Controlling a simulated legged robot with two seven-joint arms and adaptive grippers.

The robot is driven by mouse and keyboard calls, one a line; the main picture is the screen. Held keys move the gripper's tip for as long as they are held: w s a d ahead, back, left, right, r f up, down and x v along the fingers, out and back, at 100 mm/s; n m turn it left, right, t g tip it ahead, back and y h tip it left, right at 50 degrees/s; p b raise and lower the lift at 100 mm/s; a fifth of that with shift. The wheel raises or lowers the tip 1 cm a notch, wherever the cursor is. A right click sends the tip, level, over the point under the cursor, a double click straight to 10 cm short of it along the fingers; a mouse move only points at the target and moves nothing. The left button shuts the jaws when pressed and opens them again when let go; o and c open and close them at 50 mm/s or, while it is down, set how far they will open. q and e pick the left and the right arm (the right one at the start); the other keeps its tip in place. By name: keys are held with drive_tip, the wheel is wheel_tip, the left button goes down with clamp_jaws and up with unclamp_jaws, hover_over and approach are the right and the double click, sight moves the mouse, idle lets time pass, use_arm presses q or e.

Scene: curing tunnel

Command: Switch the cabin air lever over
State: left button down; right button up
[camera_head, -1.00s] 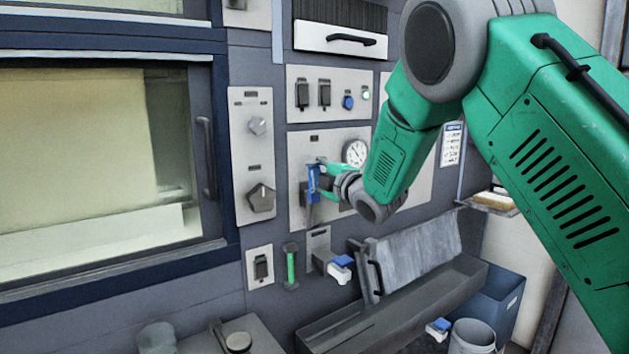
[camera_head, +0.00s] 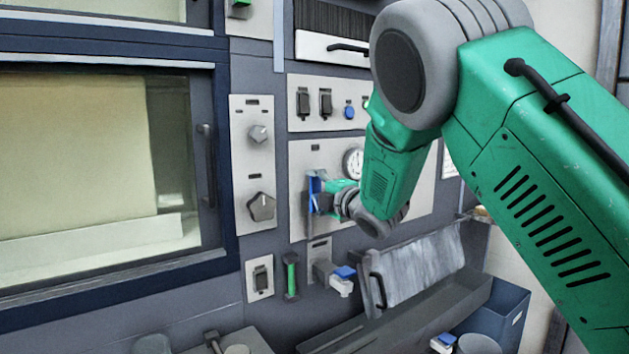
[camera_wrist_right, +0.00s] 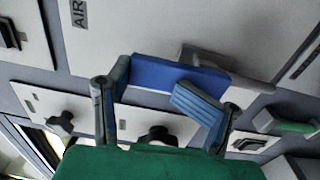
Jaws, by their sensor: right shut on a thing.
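The cabin air lever (camera_head: 314,188) shows as a narrow blue handle on a light panel beside a round gauge. In the right wrist view the blue handle (camera_wrist_right: 172,72) stands near a grey bracket, below a label reading AIR. My right gripper (camera_head: 323,198) is at the lever, reaching in from the right. In the right wrist view the right gripper (camera_wrist_right: 160,90) has its two fingers on the blue handle, one with a ridged blue pad against it. The gripper hides part of the lever in the head view. My left gripper is not in view.
Left of the lever is a knob panel (camera_head: 254,207) and a window with a handle. A blue bin (camera_head: 505,315) stands lower right.

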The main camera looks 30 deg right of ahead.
drive_tip(key=o, duration=1.3)
wheel_tip(320, 180, down, 3)
drive_tip(key=shift+a+r+g, duration=0.1)
drive_tip(key=shift+a+g, duration=0.05)
drive_tip(key=shift+g, duration=0.15)
drive_tip(key=shift+o, duration=0.6)
drive_tip(key=shift+r, duration=0.2)
drive_tip(key=shift+s, duration=0.2)
drive_tip(key=s+d, duration=0.1)
drive_tip(key=s, duration=1)
drive_tip(key=shift+s+r, duration=0.2)
drive_tip(key=shift+s, duration=0.1)
